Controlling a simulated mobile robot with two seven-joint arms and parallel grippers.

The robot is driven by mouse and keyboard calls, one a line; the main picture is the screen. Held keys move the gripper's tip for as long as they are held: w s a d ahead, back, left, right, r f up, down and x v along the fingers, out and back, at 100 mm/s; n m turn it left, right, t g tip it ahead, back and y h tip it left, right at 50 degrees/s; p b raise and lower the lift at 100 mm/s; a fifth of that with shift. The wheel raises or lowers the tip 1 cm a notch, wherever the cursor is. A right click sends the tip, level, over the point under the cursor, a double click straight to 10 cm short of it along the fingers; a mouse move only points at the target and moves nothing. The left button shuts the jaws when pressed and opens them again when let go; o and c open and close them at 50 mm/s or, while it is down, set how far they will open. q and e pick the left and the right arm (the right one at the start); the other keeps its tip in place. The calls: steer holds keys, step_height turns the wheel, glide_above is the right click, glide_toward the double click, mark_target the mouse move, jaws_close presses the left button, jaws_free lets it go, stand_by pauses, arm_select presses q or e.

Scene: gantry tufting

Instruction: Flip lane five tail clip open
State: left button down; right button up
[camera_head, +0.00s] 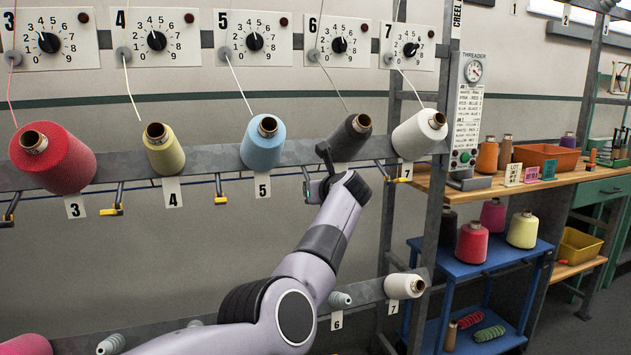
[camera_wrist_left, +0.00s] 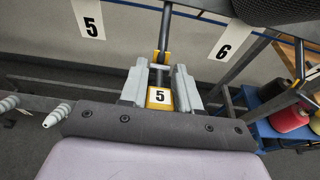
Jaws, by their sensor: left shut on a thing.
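The lane five tail clip (camera_wrist_left: 159,97) has a yellow tag marked 5 and a dark arm reaching up to the rail. In the left wrist view it sits between the two grey fingers of my left gripper (camera_wrist_left: 160,80), which is shut on it. In the head view my left gripper (camera_head: 318,188) is at the rail just right of the lane 5 card (camera_head: 262,187), and my wrist hides part of the clip. The blue yarn cone (camera_head: 262,145) is above that card. My right gripper is in neither view.
Neighbouring yellow-tipped clips hang from the rail at left (camera_head: 220,199) and right (camera_head: 403,179). The dark grey lane 6 cone (camera_head: 350,138) is close above my wrist. A lower rail (camera_head: 362,290) carries small cones. A blue cart (camera_head: 480,262) stands at right.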

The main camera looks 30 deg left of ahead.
arm_select(q)
steer(key=shift+r+g+h+p, duration=0.25)
steer(key=shift+h+p, duration=0.25)
steer(key=shift+p, duration=0.3)
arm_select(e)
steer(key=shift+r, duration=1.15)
arm_select(q)
steer(key=c, duration=0.9)
jaws_free()
steer(key=shift+w, duration=0.1)
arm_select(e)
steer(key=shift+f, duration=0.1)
arm_select(q)
steer(key=shift+b+v, duration=0.6)
steer(key=shift+v, duration=0.4)
steer(key=shift+b+v, duration=0.7)
steer(key=shift+v, duration=1.8)
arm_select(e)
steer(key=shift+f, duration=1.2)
